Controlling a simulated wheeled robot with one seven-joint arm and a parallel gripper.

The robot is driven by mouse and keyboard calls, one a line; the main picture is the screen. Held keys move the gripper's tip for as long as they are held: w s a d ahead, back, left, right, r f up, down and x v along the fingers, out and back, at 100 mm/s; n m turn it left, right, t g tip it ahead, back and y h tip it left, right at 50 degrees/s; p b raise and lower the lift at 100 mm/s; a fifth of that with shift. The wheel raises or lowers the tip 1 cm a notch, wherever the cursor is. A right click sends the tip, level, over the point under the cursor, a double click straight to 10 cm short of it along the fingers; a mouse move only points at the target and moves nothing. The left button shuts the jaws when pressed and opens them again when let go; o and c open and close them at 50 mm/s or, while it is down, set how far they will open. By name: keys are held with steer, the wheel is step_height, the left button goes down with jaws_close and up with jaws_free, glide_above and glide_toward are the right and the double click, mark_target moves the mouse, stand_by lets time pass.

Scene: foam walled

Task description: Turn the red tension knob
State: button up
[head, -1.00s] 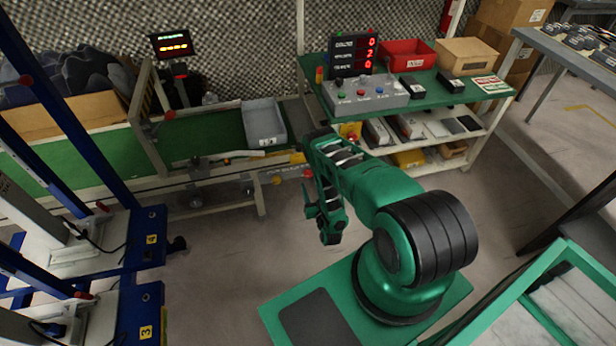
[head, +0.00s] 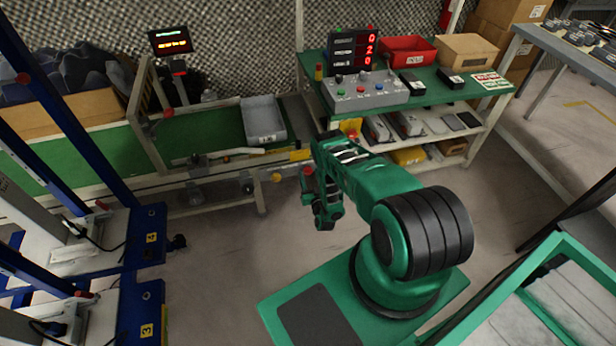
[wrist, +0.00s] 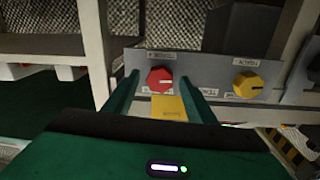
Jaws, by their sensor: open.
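The red tension knob (wrist: 160,80) sits on a grey panel (wrist: 208,72) in the wrist view, with a pale mark across its face. My gripper (wrist: 159,76) is open, one green finger on each side of the knob in the picture. I cannot tell how much depth lies between the fingertips and the knob. The knob's label is turned over in this view. In the head view my gripper (head: 317,205) hangs low beside the conveyor frame, and a small red spot there (head: 308,171) looks like the knob.
A yellow knob (wrist: 247,85) is on the same panel, right of the red one. A yellow tag (wrist: 169,108) lies below the red knob. Pale frame posts flank the panel. The green conveyor (head: 215,128) holds a grey bin (head: 263,120). Floor around my gripper is clear.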

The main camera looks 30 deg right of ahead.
steer(key=shift+w+d, duration=0.15)
steer(key=shift+w, duration=0.25)
steer(key=shift+c, duration=0.2)
steer(key=c, duration=1)
